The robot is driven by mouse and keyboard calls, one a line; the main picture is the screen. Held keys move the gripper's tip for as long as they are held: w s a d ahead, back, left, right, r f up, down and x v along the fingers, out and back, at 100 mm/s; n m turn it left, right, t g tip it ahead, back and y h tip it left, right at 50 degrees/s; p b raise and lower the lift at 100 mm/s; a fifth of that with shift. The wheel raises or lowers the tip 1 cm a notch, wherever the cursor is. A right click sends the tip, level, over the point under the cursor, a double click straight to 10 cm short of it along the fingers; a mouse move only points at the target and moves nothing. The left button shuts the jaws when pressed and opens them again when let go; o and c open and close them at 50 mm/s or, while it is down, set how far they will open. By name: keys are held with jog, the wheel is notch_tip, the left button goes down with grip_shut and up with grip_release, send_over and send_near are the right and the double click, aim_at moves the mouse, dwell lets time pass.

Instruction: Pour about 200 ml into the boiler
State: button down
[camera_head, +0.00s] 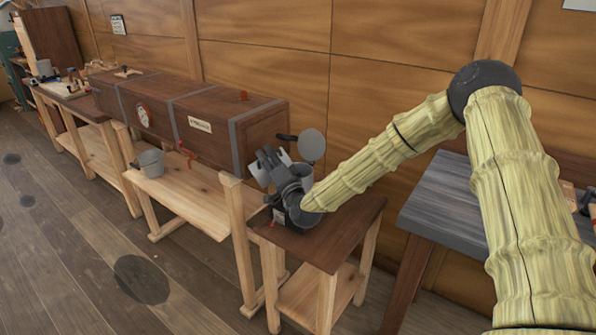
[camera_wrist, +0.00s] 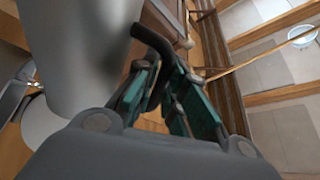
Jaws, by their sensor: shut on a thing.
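My gripper (camera_head: 272,168) is above the small dark-topped table at centre right, shut on the dark handle (camera_wrist: 150,42) of a grey vessel. In the wrist view the smooth grey wall of this vessel (camera_wrist: 75,45) fills the upper left, beside my green-edged fingers (camera_wrist: 172,90). In the head view part of a grey cylinder (camera_head: 302,174) shows behind my gripper. A round grey disc (camera_head: 312,145), perhaps an open lid, stands just above it. I cannot make out the boiler surely; my gripper covers most of what is there. No liquid shows.
A long wooden box (camera_head: 190,112) with a gauge lies on trestles to the left. A grey pot (camera_head: 151,163) stands on the low shelf below it. The small table's front top (camera_head: 330,250) is clear. A grey bench (camera_head: 455,205) stands right, behind my arm.

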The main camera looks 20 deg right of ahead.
aim_at(276, 150)
jog(key=shift+w+d+r+m+h+p, duration=0.1)
jog(key=shift+d+r+m+h+p, duration=0.2)
jog(key=shift+d+r+m+p, duration=0.4)
dwell(1.0)
jog(key=shift+d+r+m+t+h+b, duration=0.15)
jog(key=shift+d+m+t+b, duration=0.05)
jog(key=shift+d+m+b, duration=0.25)
jog(key=shift+d+r+m+t+h+b, duration=0.2)
jog(key=shift+d+m+b, duration=0.1)
jog(key=shift+m, duration=0.25)
dwell(1.0)
jog(key=shift+a+n, duration=0.3)
jog(key=a+f+n+y, duration=0.1)
jog(key=a+f+n+g, duration=0.1)
jog(key=a+n, duration=0.1)
jog(key=shift+s+f+n+y+b, duration=0.2)
jog(key=shift+f+n+y+b, duration=0.1)
jog(key=shift+f+y+b, duration=0.1)
jog(key=shift+a+r+n+g+y, duration=0.15)
jog(key=shift+a+n+g+y, duration=0.2)
jog(key=shift+n, duration=0.85)
jog(key=shift+a+n+g, duration=0.25)
jog(key=shift+a+n, duration=0.1)
jog(key=shift+n, duration=0.65)
jog(key=shift+f, duration=0.25)
